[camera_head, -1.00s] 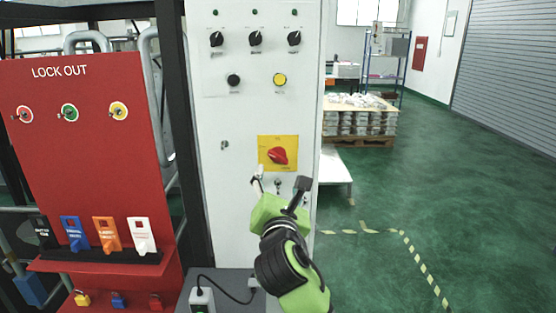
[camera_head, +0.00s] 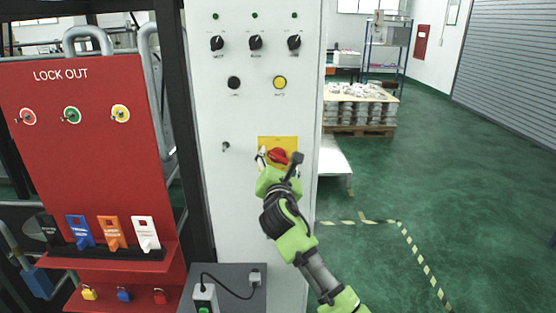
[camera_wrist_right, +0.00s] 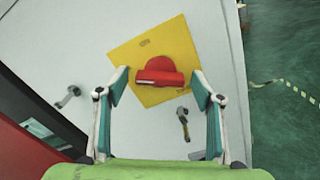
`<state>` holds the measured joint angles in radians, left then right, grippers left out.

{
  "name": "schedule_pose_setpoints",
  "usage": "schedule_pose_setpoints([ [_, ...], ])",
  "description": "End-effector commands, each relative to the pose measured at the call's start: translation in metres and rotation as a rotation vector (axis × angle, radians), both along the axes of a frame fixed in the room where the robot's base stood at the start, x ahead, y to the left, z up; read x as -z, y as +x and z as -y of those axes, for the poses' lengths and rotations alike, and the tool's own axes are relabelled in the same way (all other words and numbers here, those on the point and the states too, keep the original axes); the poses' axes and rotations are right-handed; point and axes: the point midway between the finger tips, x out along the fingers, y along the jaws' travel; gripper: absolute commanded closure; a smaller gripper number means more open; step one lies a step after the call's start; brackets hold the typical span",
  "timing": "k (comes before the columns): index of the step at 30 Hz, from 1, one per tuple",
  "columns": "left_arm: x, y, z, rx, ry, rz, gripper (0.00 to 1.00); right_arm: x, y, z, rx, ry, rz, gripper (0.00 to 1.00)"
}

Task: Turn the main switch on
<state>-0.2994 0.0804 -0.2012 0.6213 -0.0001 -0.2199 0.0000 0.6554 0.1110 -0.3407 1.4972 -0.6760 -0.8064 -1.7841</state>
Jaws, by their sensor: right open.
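The main switch is a red rotary knob (camera_head: 278,156) on a yellow plate (camera_head: 291,142), on the front of the white cabinet (camera_head: 240,185). In the right wrist view the red knob (camera_wrist_right: 160,72) and yellow plate (camera_wrist_right: 130,55) show between and beyond my fingers. My right gripper (camera_head: 278,158) is open in front of the knob and covers the plate's lower part in the head view. Its two fingers show in the wrist view (camera_wrist_right: 160,92), on either side of the knob, apart from it. Whether the fingertips touch the plate I cannot tell. My left gripper is not in view.
A red LOCK OUT board (camera_head: 90,150) with tags and padlocks stands at left. A grey box (camera_head: 240,285) with a cable is below the cabinet front. A pallet of castings (camera_head: 358,110) stands behind. Green floor at right is mostly clear.

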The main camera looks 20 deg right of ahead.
Motion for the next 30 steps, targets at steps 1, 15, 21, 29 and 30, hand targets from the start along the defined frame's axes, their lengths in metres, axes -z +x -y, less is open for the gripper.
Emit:
schedule_pose_setpoints([
  [1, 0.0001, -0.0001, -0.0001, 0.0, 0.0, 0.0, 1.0, 0.0, 0.0002, 0.0001, 0.0, 0.0, 0.0, 0.39],
  [15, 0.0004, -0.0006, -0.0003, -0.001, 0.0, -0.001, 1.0, 0.0004, -0.0002, 0.0002, 0.001, 0.001, 0.0, 0.77],
  [21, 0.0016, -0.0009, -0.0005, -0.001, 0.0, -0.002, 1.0, 0.0008, -0.0003, 0.0002, 0.001, 0.031, 0.008, 0.77],
  [29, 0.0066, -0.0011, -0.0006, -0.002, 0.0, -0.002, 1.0, 0.0016, -0.0002, 0.0004, 0.002, 0.17, 0.048, 0.77],
  [30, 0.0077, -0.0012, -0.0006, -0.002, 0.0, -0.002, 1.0, 0.0017, -0.0003, 0.0006, 0.002, 0.202, 0.057, 0.77],
])
